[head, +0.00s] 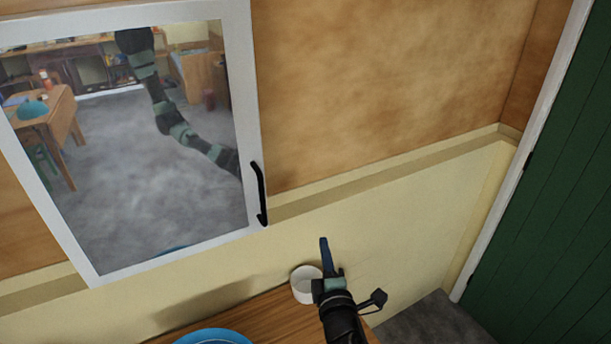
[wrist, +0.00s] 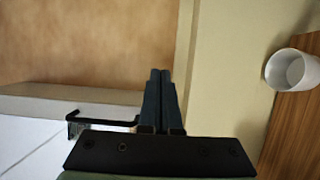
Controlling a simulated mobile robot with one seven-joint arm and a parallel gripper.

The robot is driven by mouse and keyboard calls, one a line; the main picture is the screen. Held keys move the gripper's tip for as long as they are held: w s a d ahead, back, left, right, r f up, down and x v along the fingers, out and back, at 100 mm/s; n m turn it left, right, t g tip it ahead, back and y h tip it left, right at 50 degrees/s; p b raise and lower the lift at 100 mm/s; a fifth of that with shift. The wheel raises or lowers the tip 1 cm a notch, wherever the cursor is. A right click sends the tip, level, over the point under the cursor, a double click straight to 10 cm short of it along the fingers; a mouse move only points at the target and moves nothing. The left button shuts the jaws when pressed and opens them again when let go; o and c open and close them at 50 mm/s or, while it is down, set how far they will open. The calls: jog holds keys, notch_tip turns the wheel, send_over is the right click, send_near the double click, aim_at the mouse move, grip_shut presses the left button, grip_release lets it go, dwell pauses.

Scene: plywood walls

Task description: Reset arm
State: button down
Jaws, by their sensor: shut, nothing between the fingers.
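My gripper (head: 324,250) points up and away near the wall, above the right end of a wooden surface. In the wrist view its two dark fingers (wrist: 160,75) lie side by side, shut with nothing between them. My arm enters from the bottom edge in the head view. The gripper appears apart from the wall and the cabinet, though the exact gap is hard to tell.
A mirrored cabinet (head: 245,100) with a black handle (head: 261,195) hangs at left. A white cup (head: 304,284) stands on the wooden surface (head: 262,312) beside my gripper. A blue bowl (head: 213,336) is at the bottom edge. A green door (head: 560,200) is at right.

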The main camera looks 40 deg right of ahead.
jog(key=w+a+r+m+t+b, duration=0.2)
jog(key=w+a+r+m, duration=0.3)
jog(key=r, duration=0.7)
jog(key=w+a+r+m+t+b, duration=0.1)
jog(key=w+a+r+t+b, duration=0.15)
jog(key=a+r, duration=0.7)
jog(key=s+a+r+m+t+y+b, duration=0.1)
jog(key=s+a+r+m+t+y, duration=0.2)
jog(key=a+r, duration=0.55)
jog(key=s+a+r+m+t+y+b, duration=0.15)
jog(key=s+a+r, duration=0.35)
jog(key=r, duration=0.6)
jog(key=s+a+r+t+y+b, duration=0.1)
jog(key=s+a+r+t+y, duration=0.2)
jog(key=s+a, duration=0.6)
notch_tip(320, 180, up, 3)
jog(key=shift+a+f+m+y, duration=0.15)
jog(key=shift+a+m+y, duration=0.2)
jog(key=shift+y, duration=0.9)
